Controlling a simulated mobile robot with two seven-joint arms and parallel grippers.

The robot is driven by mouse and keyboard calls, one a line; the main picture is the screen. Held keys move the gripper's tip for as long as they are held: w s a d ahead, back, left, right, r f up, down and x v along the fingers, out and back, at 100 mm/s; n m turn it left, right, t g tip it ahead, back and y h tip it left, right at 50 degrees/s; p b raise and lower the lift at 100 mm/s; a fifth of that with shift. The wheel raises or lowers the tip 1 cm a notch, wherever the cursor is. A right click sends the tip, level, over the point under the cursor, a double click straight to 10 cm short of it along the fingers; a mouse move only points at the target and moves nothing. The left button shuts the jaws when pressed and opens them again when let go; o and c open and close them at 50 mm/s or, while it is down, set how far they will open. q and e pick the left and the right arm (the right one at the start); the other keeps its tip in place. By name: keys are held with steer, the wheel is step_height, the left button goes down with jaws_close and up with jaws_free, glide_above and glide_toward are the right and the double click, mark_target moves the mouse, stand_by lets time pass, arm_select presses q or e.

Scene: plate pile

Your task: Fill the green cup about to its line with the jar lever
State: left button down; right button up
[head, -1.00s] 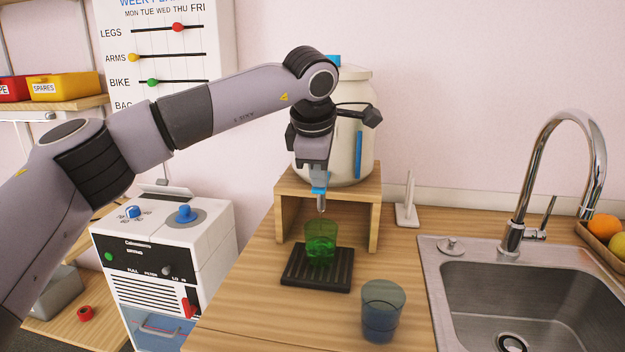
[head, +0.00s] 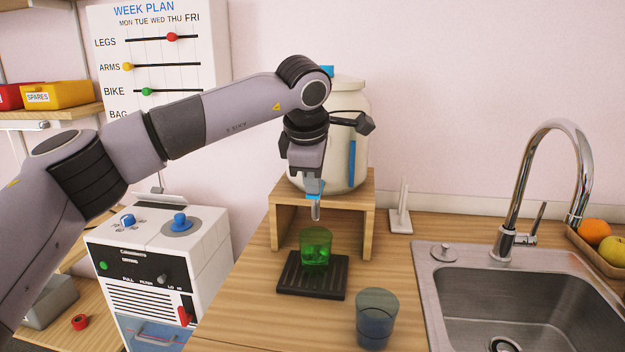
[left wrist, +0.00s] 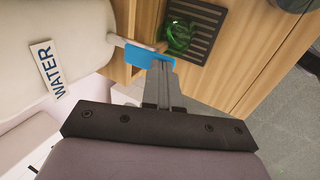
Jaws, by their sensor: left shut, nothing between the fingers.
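The green cup (head: 315,249) stands upright on a dark slatted drip tray (head: 290,284), below the jar's spout (head: 315,212). It also shows in the left wrist view (left wrist: 180,36). It looks darker low down, but I cannot make out its line or the liquid level. The cream jar (head: 347,150) sits on a wooden stand; its WATER label (left wrist: 50,68) shows in the left wrist view. My left gripper (head: 314,181) is shut and empty, its tips at the blue jar lever (left wrist: 150,55), seemingly touching it. My right gripper is not in view.
A blue-grey cup (head: 376,320) stands in front, right of the tray. The sink (head: 430,300) and its tap (head: 525,190) are at the right. A white upright holder (head: 401,212) stands beside the stand (head: 368,220). A white machine (head: 160,262) is at the left.

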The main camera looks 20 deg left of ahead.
arm_select(q)
step_height(320, 180, up, 14)
steer(key=s+p, duration=0.1)
steer(key=p, duration=0.2)
steer(key=shift+d, duration=0.15)
stand_by(0.4)
stand_by(0.4)
